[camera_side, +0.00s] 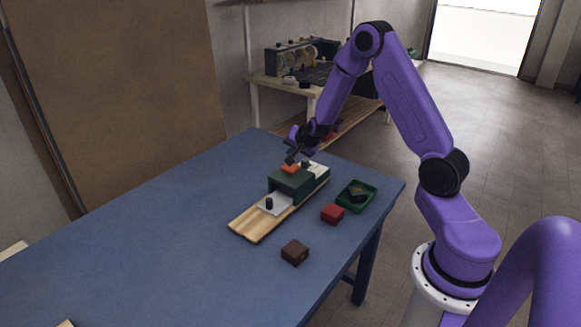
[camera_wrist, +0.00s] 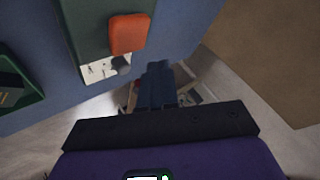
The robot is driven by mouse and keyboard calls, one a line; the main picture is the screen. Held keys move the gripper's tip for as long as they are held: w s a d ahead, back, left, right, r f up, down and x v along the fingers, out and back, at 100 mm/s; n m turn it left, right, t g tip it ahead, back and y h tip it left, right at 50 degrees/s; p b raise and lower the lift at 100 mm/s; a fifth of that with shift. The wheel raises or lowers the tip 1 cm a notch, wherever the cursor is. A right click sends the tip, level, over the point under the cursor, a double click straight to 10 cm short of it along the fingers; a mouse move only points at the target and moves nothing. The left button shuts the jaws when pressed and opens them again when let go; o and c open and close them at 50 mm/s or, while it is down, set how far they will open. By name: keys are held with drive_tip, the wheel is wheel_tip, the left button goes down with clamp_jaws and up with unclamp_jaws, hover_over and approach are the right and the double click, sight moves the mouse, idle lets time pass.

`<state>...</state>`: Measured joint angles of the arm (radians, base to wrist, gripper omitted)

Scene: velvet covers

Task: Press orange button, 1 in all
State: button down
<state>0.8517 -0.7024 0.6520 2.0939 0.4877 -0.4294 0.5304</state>
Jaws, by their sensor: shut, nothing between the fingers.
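The orange button (camera_side: 290,169) sits on top of a dark green box (camera_side: 291,183) on a wooden board on the blue table. The button also shows in the wrist view (camera_wrist: 128,34), as a rounded orange block. My gripper (camera_side: 290,159) is shut and empty, and its tips appear just above the button in the side view. In the wrist view my fingers (camera_wrist: 158,68) are to the right of and below the button in the picture. I cannot tell the exact gap, and I see no clear contact.
The wooden board (camera_side: 247,228) carries light plates with dark knobs either side of the green box. A red block (camera_side: 332,214), a brown block (camera_side: 295,252) and a green tray (camera_side: 370,189) holding a dark item stand nearby. The blue table's (camera_side: 130,235) left part is mostly clear.

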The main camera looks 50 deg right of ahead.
sight(293, 167)
drive_tip(key=shift+f, duration=1.2)
drive_tip(key=shift+f, duration=0.1)
idle(1.1)
drive_tip(key=shift+f, duration=0.35)
drive_tip(key=shift+f, duration=0.85)
idle(1.2)
drive_tip(key=shift+r, duration=1.25)
drive_tip(key=shift+r, duration=2.55)
